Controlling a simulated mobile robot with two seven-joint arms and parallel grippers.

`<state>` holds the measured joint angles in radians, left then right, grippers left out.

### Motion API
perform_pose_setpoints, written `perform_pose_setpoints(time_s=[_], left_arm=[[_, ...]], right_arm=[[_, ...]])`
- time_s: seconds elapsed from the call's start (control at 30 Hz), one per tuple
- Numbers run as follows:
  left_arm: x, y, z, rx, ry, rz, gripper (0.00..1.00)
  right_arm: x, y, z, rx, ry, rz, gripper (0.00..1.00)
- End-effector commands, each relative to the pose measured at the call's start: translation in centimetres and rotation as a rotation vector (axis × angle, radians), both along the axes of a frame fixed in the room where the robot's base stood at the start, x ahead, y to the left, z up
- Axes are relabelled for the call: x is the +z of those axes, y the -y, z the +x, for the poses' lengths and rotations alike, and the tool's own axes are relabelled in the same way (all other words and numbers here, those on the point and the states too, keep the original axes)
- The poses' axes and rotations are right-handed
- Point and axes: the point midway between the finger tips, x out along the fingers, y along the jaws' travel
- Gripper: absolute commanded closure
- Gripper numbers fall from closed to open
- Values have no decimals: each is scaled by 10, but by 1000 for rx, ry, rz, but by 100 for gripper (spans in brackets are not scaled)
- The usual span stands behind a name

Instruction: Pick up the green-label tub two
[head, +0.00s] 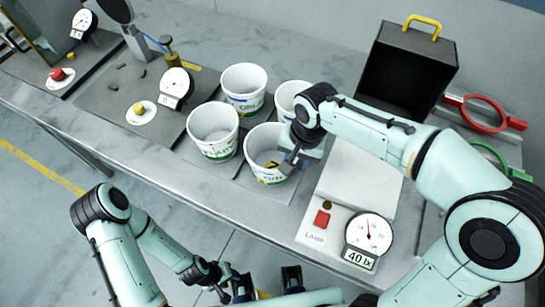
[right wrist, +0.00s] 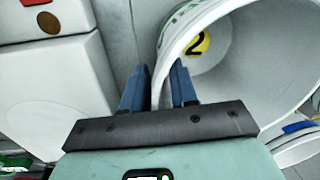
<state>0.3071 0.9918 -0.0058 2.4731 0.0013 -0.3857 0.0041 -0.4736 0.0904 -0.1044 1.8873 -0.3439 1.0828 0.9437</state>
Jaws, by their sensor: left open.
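Several white tubs stand together on the bench. The front tub (head: 258,143) has a yellow spot inside at its bottom; blue and green print shows low on its outside. In the right wrist view this tub (right wrist: 260,70) shows a yellow disc marked 2 inside and green lettering outside. My right gripper (right wrist: 158,85) straddles its rim, one blue finger inside and one outside, with a gap between them. In the head view the right gripper (head: 290,161) is at the tub's right side, partly hidden by my arm. My left gripper (head: 266,284) is open and empty, low in front of the bench.
Other tubs stand left (head: 213,132), behind (head: 243,90) and back right (head: 287,96), close by. A white lamp box (head: 358,180) with a dial is right of the front tub. A black open box (head: 408,65) stands behind. Dials and buttons are on the left.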

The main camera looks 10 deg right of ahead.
Motion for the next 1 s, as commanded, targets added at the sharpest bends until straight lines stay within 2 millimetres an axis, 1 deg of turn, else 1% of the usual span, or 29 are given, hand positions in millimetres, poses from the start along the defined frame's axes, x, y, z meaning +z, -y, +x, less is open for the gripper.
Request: perform_pose_setpoints(time_s=[0.03, 0.07, 0.47, 0.63, 0.77, 0.87, 1.0], left_arm=[[0, 0, 0, 0, 0, 0, 56], [0, 0, 0, 0, 0, 0, 56], [0, 0, 0, 0, 0, 0, 56], [2, 0, 1, 0, 1, 0, 56], [6, 0, 3, 0, 3, 0, 56], [11, 0, 5, 0, 6, 0, 56], [20, 0, 10, -1, 11, 0, 56]], right_arm=[[0, 0, 0, 0, 0, 0, 90], [0, 0, 0, 0, 0, 0, 100], [1, 0, 0, 0, 0, 1, 100], [12, 0, 0, 0, 2, 1, 100], [31, 0, 1, 0, 4, 2, 100], [55, -1, 1, 0, 6, 4, 100], [98, -1, 1, -1, 8, 4, 100]])
